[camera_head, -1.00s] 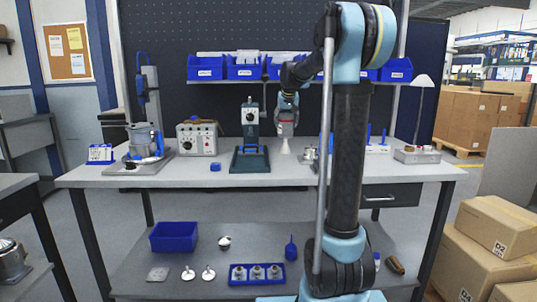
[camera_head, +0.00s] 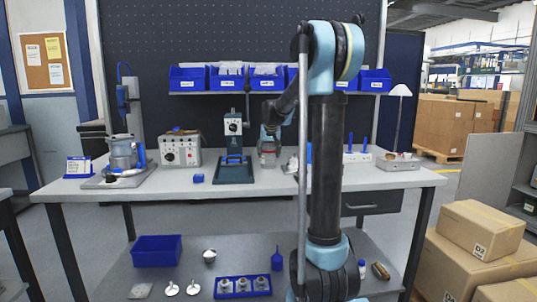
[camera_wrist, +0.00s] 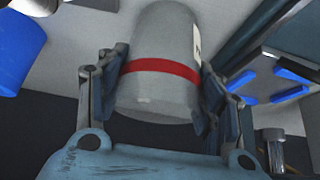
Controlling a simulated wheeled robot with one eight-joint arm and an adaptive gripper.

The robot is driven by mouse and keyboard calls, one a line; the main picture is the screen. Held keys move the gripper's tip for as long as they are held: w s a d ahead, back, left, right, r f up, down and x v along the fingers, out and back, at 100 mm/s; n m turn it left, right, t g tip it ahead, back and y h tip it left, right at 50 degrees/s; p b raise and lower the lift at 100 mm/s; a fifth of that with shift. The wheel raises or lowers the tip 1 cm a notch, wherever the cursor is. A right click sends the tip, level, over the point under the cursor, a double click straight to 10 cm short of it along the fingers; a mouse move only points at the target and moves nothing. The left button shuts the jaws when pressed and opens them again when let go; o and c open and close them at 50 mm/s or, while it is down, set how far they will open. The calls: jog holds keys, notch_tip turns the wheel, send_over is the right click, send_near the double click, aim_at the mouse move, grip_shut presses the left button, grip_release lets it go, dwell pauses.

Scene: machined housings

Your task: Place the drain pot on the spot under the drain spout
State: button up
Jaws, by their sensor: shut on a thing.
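The drain pot is a grey cylinder with a red band (camera_wrist: 160,68). It fills the middle of the wrist view and is small above the workbench in the head view (camera_head: 267,158). My gripper (camera_wrist: 160,85) is shut on the pot, with a finger on each side; it also shows in the head view (camera_head: 268,140). The pot is low over or at the bench top (camera_head: 330,185); contact is unclear. A grey housing with a blue handle (camera_head: 123,152) stands at the bench's left. I cannot make out the drain spout or the marked spot.
A dark press-like stand (camera_head: 235,165) is just left of the pot, and a grey control box (camera_head: 180,150) further left. Blue bins (camera_head: 228,78) hang behind. Small fixtures (camera_head: 400,163) stand at the right. The bench front is mostly clear.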

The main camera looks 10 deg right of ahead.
jog(key=o, duration=1.1)
jog(key=v, duration=1.2)
jog(key=shift+s, duration=0.1)
